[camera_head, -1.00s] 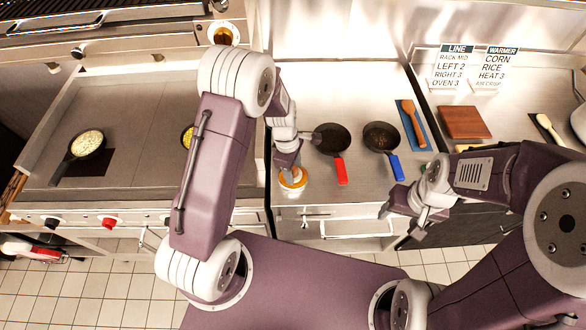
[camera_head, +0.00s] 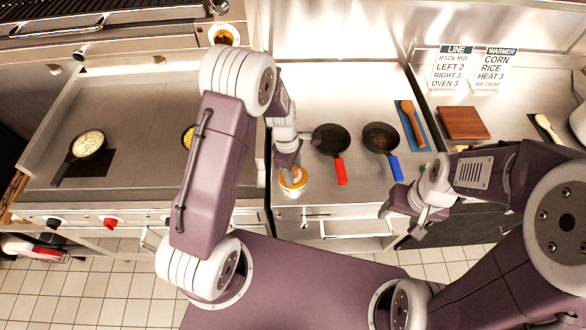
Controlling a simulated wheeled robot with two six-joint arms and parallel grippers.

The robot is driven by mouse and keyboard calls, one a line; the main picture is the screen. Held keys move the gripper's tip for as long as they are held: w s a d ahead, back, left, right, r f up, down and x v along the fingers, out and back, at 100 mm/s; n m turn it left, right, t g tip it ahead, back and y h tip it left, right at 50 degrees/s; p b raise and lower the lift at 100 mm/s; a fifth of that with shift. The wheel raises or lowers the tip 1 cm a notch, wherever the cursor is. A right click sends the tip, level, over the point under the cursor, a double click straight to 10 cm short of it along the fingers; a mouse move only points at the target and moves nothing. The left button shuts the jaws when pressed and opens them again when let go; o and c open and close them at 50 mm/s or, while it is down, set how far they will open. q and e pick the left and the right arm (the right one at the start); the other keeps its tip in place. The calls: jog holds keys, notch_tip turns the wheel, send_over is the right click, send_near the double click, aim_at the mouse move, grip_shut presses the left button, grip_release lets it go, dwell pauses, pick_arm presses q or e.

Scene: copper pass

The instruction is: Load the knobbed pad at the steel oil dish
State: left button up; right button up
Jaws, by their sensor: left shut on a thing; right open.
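The oil dish (camera_head: 294,191) shows as a small round vessel with amber content near the front edge of the steel counter. My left gripper (camera_head: 291,174) points down right over the dish, its fingertips at the dish's mouth. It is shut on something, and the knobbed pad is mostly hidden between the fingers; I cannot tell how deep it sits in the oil. My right gripper (camera_head: 408,212) is open and empty in front of the counter edge, at the right.
A red-handled pan (camera_head: 332,140) and a blue-handled pan (camera_head: 381,138) stand right of the dish. A spatula (camera_head: 413,125) lies on a blue mat beside a brown board (camera_head: 463,123). A pan of pale food (camera_head: 87,145) is on the griddle (camera_head: 135,110) at left.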

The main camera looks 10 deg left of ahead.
aim_at(294, 168)
pick_arm(q)
notch_tip(294, 168, up, 7)
jog(key=p, duration=0.6)
jog(key=shift+w+f, duration=0.1)
jog(key=shift+f, duration=0.15)
jog(key=shift+a+f+b, duration=0.1)
jog(key=shift+f+b, duration=0.2)
jog(key=shift+b, duration=0.15)
jog(key=w+a+f+b, duration=0.1)
jog(key=b, duration=0.2)
jog(key=shift+w+f, duration=0.15)
jog(key=shift+f, duration=0.05)
jog(key=a+b, duration=0.1)
jog(key=b, duration=0.1)
jog(key=a+m+b, duration=0.1)
jog(key=shift+f+m+b, duration=0.3)
jog(key=shift+f+b, duration=0.05)
jog(key=shift+b, duration=0.05)
jog(key=s+a+m+g+y+b, duration=0.1)
jog(key=s+m, duration=0.5)
jog(key=m, duration=0.9)
jog(key=a+b, duration=0.1)
jog(key=a, duration=0.1)
jog(key=shift+a+r, duration=0.3)
jog(key=shift+r, duration=0.1)
